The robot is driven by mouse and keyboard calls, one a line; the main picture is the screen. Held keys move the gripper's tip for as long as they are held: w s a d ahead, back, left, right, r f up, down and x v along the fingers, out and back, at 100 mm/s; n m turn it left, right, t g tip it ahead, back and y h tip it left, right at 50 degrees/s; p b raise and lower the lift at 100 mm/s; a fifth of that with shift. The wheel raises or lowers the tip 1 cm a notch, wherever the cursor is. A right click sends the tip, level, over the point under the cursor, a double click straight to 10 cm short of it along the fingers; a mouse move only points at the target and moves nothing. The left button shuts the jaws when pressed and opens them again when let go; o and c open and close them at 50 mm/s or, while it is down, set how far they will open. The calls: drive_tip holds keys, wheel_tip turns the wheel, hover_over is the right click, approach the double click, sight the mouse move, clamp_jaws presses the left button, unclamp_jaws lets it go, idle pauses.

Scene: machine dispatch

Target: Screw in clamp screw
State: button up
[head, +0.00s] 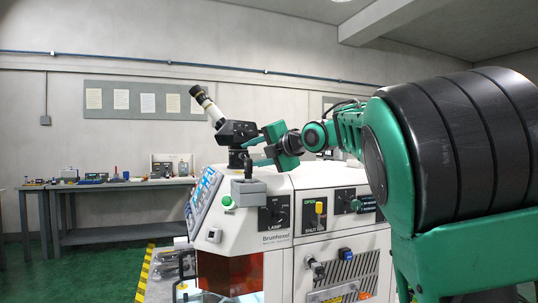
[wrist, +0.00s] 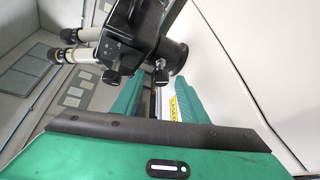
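The microscope has a white eyepiece tube (head: 207,105) and a black head (head: 237,132), on top of the white machine. In the wrist view its black head (wrist: 132,32) fills the top. A small screw with a grey knob (wrist: 161,73), apparently the clamp screw, sticks out below a round black collar (wrist: 176,57). The knob appears just beyond the gap; I cannot tell the exact distance. In the head view my gripper (head: 262,146) is close beside the microscope's right side.
The white machine (head: 275,222) carries a lamp knob, a shutter switch and a green button (head: 228,202). A workbench (head: 125,187) with tools is at the back left. Green floor is clear between them.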

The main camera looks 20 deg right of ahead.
drive_tip(key=shift+d+v, duration=0.1)
drive_tip(key=shift+v, duration=2.05)
drive_tip(key=shift+d+v, duration=0.15)
drive_tip(key=shift+v, duration=2)
